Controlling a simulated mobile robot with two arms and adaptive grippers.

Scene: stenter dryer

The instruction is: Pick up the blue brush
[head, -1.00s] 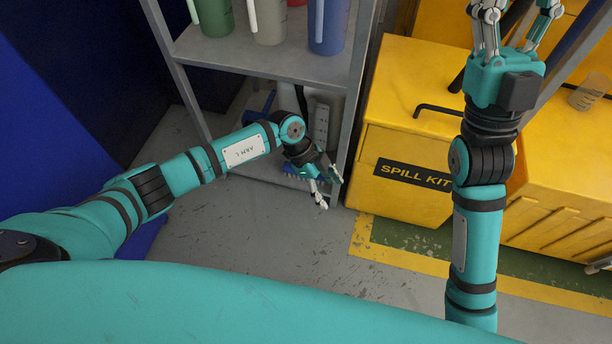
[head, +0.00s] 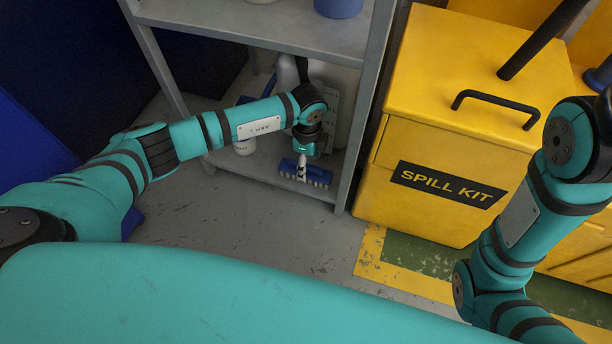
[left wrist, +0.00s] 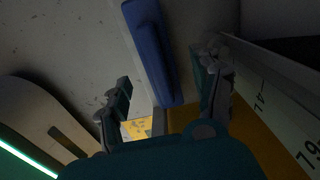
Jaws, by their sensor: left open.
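The blue brush (head: 318,176) lies at the front edge of the shelf unit's lowest shelf, its bristles showing below its blue block. My left gripper (head: 302,168) reaches down over it and hides part of it. In the left wrist view the brush (left wrist: 153,50) is a long blue bar between the two fingers of my open left gripper (left wrist: 165,82), closer to the right finger. I cannot tell whether a finger touches it. My right arm is at the right of the head view; its gripper is out of the picture.
The grey shelf unit (head: 345,190) has a post just right of the brush and a shelf above. The yellow spill kit box (head: 430,140) stands to the right. The floor (head: 270,225) in front is clear.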

